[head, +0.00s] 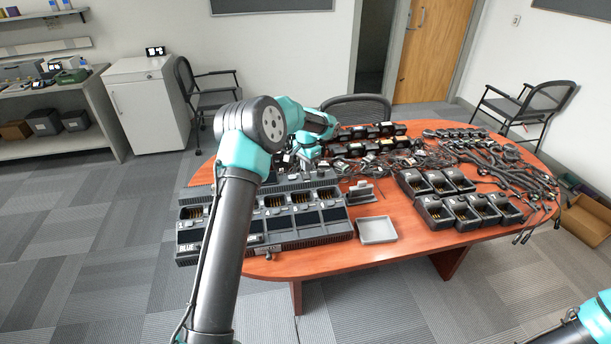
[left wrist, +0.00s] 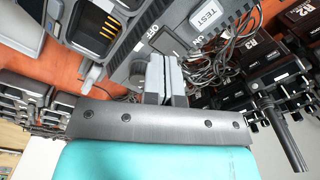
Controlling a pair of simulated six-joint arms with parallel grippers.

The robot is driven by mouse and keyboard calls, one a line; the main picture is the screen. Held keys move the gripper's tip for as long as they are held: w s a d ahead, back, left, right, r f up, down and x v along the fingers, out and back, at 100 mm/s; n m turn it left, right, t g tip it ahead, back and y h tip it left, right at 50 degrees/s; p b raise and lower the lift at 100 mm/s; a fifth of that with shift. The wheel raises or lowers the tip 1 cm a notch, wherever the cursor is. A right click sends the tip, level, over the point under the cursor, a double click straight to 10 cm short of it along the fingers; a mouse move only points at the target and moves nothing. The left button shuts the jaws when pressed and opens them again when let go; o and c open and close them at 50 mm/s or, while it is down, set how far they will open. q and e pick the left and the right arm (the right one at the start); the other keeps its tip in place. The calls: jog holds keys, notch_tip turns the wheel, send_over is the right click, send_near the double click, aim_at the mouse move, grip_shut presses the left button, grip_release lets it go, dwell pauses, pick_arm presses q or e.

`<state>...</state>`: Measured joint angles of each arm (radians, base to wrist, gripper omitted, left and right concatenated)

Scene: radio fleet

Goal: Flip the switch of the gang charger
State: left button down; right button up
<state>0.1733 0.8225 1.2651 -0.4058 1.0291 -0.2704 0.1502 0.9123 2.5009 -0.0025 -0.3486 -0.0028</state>
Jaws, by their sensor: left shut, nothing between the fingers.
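The gang charger (head: 300,242) is a long dark grey unit with a row of bays along the left part of the table. In the left wrist view, its end panel (left wrist: 130,62) carries a dark switch (left wrist: 165,42) with small white lettering beside it, and a label reading TEST. My left gripper (head: 308,167) is over the charger's far right end. In the left wrist view, the left gripper (left wrist: 164,62) is shut and empty, its fingertips close to the switch. I cannot tell whether they touch it, and the fingers partly cover that area. My right gripper is out of view.
A grey tray (head: 376,230) and a small grey stand (head: 361,192) lie right of the charger. Single chargers (head: 466,212), black radios (head: 372,132) and tangled cables (head: 490,160) crowd the table (head: 405,240). Loose cables lie close beside my left gripper.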

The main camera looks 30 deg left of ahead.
aim_at(307, 178)
pick_arm(q)
jog(key=shift+r, duration=1.55)
